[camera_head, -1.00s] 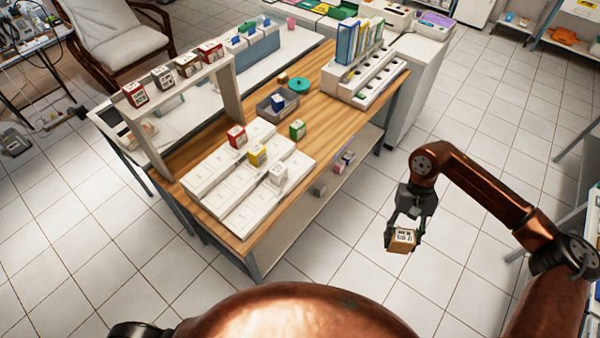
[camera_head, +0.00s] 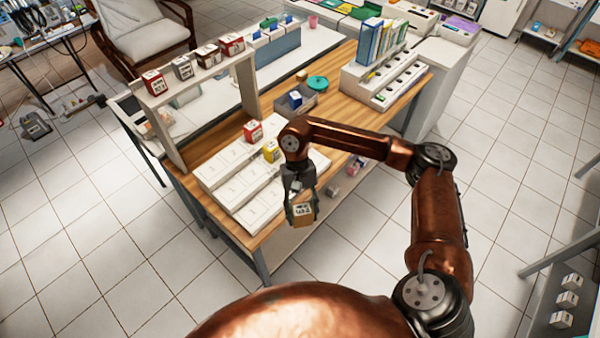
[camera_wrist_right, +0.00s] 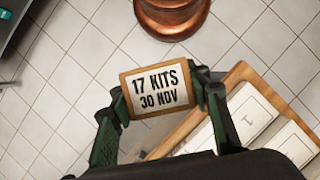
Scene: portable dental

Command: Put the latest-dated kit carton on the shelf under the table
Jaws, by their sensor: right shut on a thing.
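My right gripper (camera_head: 301,204) is shut on a brown kit carton (camera_head: 302,214) and holds it in front of the table's near long edge. In the right wrist view the carton (camera_wrist_right: 155,90) sits between both fingers, and its white label reads "17 KITS 30 NOV". The wooden table (camera_head: 206,145) has a pale shelf (camera_head: 284,247) beneath it, partly hidden by my right arm and gripper. A few small items (camera_head: 345,178) lie on that shelf. The left gripper is not in view.
On the table stand a red carton (camera_head: 253,131), a yellow carton (camera_head: 271,151), white trays (camera_head: 222,166), a grey bin (camera_head: 298,105) and a white rack with books (camera_head: 385,75). Several cartons line a raised ledge (camera_head: 200,78). The floor in front is clear.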

